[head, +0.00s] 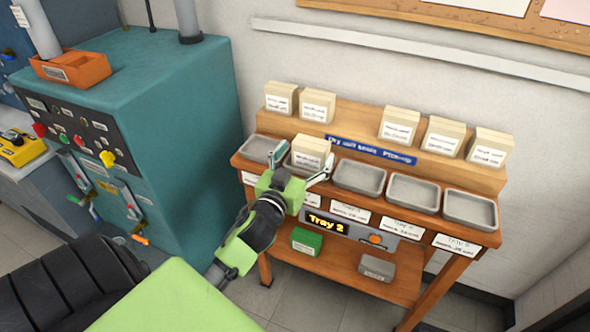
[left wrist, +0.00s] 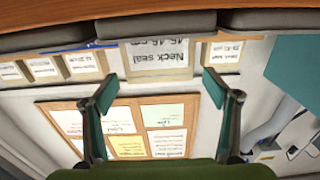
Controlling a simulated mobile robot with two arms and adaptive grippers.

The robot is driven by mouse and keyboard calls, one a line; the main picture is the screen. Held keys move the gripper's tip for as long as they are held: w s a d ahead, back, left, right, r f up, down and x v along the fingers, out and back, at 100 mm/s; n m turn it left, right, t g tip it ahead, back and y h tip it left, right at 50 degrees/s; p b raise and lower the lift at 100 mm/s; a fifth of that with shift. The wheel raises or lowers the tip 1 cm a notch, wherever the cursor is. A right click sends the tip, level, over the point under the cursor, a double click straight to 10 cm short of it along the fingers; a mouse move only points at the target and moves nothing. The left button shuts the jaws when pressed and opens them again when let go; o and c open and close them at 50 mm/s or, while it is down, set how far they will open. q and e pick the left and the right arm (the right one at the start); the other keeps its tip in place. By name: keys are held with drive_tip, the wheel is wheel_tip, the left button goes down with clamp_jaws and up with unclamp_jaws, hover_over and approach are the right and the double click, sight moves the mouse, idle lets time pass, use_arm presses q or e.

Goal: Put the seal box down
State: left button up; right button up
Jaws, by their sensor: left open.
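The seal box (head: 310,150), cream with a white label, stands upright at the second tray from the left on the bench. In the left wrist view the box (left wrist: 158,58) shows upside down, its label reading "Neck seal". My left gripper (head: 303,160) is open, one finger on each side of the box. In the left wrist view the gripper (left wrist: 160,88) shows clear gaps beside the box. The second tray is mostly hidden behind the gripper and box. My right gripper is not in view.
Several similar boxes (head: 398,126) stand on the raised shelf (head: 358,119) behind. The other grey trays (head: 358,176) are empty. A "Tray 2" display (head: 327,223) hangs below the trays. A green box (head: 306,241) and a grey box (head: 376,268) sit on the lower shelf. A teal machine (head: 165,120) stands left.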

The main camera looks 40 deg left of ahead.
use_arm(q)
drive_tip(key=b+v, duration=0.1)
drive_tip(key=v, duration=0.6)
drive_tip(key=shift+s, duration=0.4)
drive_tip(key=s+d+f+m+g+h, duration=0.1)
drive_tip(key=d+f+g, duration=0.15)
drive_tip(key=f, duration=1.15)
drive_tip(key=s+d+f+g+h, duration=0.1)
drive_tip(key=f+g, duration=0.2)
drive_tip(key=f, duration=1.1)
drive_tip(key=s+d+f+m+g+h, duration=0.1)
drive_tip(key=s+d+f+g, duration=0.1)
drive_tip(key=s+f, duration=0.6)
drive_tip(key=s+d+f+m+g, duration=0.1)
drive_tip(key=s+d+f+g, duration=0.25)
drive_tip(key=f, duration=0.85)
drive_tip(key=s+f+g, duration=0.2)
drive_tip(key=s+f, duration=0.2)
drive_tip(key=s, duration=0.5)
drive_tip(key=s+d+f+m+g, duration=0.1)
drive_tip(key=s+f, duration=0.4)
drive_tip(key=s, duration=0.4)
drive_tip(key=s+d+f+m+g+h, duration=0.1)
drive_tip(key=s+f+g, duration=0.1)
drive_tip(key=s+f, duration=0.3)
drive_tip(key=s, duration=0.4)
drive_tip(key=shift+d+f+g, duration=0.2)
drive_tip(key=shift+d+g, duration=0.05)
drive_tip(key=shift+g, duration=0.05)
